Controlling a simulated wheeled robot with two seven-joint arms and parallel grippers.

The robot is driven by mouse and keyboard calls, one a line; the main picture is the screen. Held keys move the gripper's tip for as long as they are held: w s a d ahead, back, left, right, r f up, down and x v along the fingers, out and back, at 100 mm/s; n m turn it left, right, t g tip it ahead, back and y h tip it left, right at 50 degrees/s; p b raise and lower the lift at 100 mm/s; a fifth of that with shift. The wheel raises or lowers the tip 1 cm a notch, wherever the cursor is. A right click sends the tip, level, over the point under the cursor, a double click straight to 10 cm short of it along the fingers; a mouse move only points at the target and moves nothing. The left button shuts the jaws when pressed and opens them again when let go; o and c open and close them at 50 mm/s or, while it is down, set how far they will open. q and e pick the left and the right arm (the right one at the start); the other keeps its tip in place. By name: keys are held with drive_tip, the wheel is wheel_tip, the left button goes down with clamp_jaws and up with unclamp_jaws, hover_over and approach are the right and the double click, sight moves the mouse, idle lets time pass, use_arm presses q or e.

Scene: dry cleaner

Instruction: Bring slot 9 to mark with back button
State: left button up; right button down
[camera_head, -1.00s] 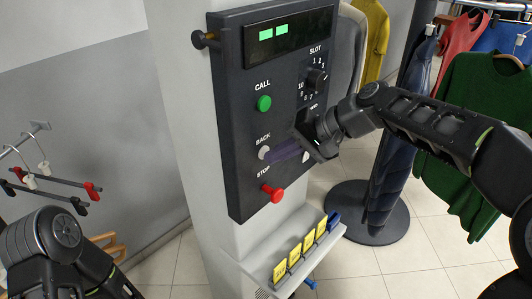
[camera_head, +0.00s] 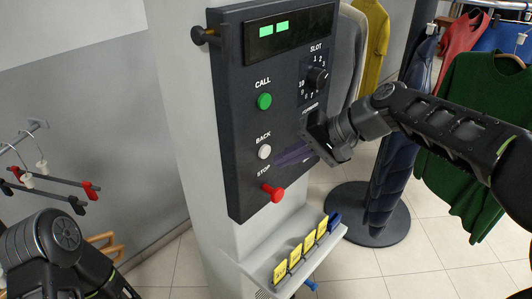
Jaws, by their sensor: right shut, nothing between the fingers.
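The dark control panel (camera_head: 245,185) is mounted on a pale pillar. Its white BACK button (camera_head: 264,152) is in plain view, between the green CALL button (camera_head: 264,101) and the red STOP button (camera_head: 272,193). The black SLOT dial (camera_head: 317,78) is at the upper right. The display (camera_head: 288,31) shows two green blocks. My right gripper (camera_head: 282,158) is shut and empty, its fingers pointing left across the panel, with the tips a little right of the BACK button and apart from it. It partly hides the panel's right side. Of my left arm only links show.
A ledge (camera_head: 256,274) below the panel carries several yellow tags (camera_head: 295,256) and a blue one. A garment rack with a round base (camera_head: 366,213) stands behind on the right, near hanging clothes. Hangers (camera_head: 40,175) hang at the left. Open floor lies between.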

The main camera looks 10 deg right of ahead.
drive_tip(key=s+d, duration=0.1)
drive_tip(key=s+d+b, duration=0.1)
drive_tip(key=s, duration=0.1)
drive_tip(key=shift+s+d, duration=0.15)
drive_tip(key=shift+d, duration=0.2)
idle(0.3)
